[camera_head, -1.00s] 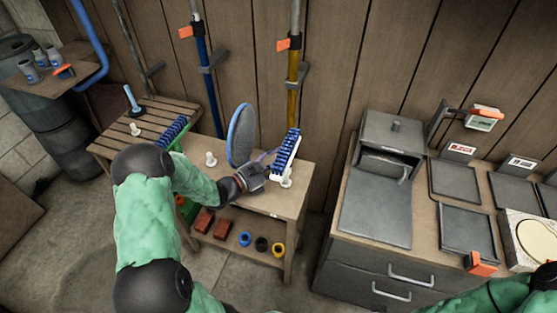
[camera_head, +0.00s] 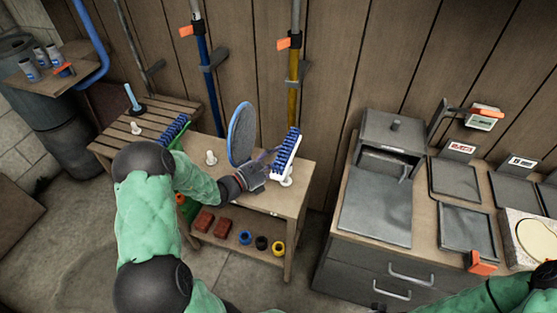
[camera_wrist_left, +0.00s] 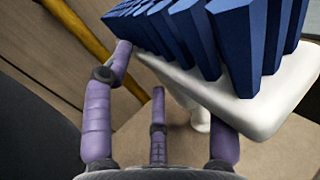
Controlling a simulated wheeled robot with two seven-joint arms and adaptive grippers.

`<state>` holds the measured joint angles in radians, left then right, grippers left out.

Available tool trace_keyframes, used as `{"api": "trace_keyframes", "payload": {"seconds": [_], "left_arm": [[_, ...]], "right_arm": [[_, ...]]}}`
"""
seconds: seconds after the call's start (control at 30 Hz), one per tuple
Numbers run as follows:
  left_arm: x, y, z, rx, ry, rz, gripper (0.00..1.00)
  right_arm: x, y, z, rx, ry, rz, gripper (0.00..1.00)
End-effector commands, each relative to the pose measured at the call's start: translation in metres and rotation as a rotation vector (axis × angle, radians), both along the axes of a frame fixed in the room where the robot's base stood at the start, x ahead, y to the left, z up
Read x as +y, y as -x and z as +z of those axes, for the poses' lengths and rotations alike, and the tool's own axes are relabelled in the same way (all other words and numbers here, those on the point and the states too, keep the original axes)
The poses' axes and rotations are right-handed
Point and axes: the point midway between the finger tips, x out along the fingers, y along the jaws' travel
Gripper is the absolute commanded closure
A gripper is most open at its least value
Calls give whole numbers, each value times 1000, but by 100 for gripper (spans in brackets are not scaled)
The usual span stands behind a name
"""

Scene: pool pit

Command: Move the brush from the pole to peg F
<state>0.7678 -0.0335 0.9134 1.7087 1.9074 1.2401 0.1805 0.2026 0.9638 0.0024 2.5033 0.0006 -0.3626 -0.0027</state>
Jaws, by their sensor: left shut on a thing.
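The white-backed brush with blue bristles (camera_head: 286,152) stands tilted at the right end of the small wooden table. My left gripper (camera_head: 265,162) reaches it from the left and is shut on it. In the left wrist view, the purple fingers of the left gripper (camera_wrist_left: 172,84) are at the brush's white body (camera_wrist_left: 262,104). A white peg (camera_head: 286,181) shows just below the brush; whether they touch I cannot tell. Other white pegs stand on the table (camera_head: 211,158) and on the slatted bench (camera_head: 136,129). Peg letters are not readable. My right gripper is not visible.
A blue-rimmed oval disc (camera_head: 241,135) stands close behind the left gripper. A blue pole (camera_head: 208,75) and a yellow pole (camera_head: 293,85) stand against the wall. A grey-topped cabinet (camera_head: 375,215) is at the right.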

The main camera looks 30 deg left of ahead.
Motion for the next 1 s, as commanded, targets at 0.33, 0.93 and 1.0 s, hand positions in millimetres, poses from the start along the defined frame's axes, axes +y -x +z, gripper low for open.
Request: {"api": "trace_keyframes", "payload": {"seconds": [0.33, 0.93, 1.0], "left_arm": [[0, 0, -6, -1, 0, 0, 86], [0, 0, -12, -1, -1, 0, 86], [0, 0, -14, -1, -1, 0, 86]], "right_arm": [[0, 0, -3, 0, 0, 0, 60], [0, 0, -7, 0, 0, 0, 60], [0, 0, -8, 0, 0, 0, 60]]}}
